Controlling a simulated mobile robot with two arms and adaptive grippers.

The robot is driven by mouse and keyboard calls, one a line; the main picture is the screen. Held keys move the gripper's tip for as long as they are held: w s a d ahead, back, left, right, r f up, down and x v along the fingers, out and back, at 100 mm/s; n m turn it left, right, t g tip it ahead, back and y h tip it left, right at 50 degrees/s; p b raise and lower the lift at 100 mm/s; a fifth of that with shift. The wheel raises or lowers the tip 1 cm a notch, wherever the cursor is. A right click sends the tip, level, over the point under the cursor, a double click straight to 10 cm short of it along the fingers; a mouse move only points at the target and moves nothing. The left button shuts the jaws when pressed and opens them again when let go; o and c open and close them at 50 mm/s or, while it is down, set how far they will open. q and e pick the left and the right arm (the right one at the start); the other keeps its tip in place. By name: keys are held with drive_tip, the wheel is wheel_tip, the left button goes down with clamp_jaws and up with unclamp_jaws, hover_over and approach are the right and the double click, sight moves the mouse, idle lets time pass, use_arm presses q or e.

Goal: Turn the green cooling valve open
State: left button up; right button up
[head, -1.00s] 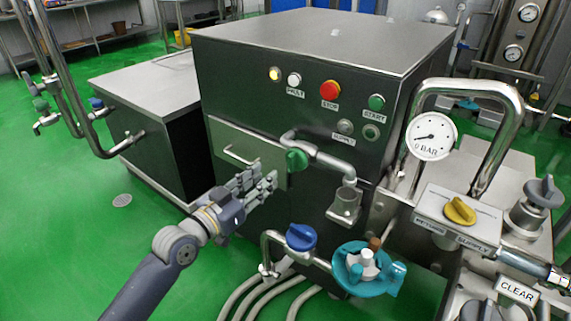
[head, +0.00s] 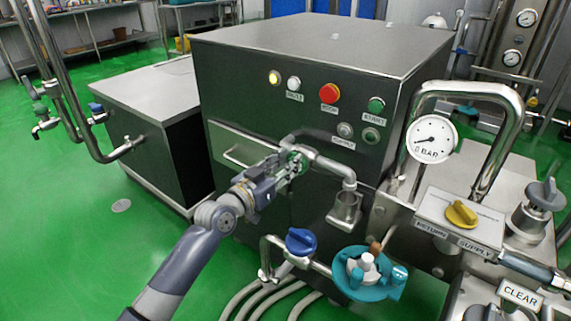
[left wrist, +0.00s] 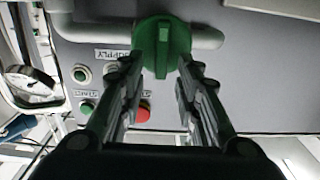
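The green valve (left wrist: 162,48) sits on a steel pipe on the front of the dark machine. Its ridged handle stands upright in the left wrist view. My left gripper (head: 298,160) is at the valve in the head view and hides most of it. In the left wrist view the gripper (left wrist: 169,62) has its two fingers apart, one on each side of the handle. I cannot tell whether the fingertips touch it. My right gripper is in neither view.
The machine's front panel (head: 245,105) has a red stop button (head: 329,93) and a green start button (head: 376,104). A blue valve (head: 300,241), a teal fitting (head: 368,272) and a pressure gauge (head: 432,139) are right of my arm. Open green floor (head: 70,220) lies left.

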use_arm(q)
clamp_jaws()
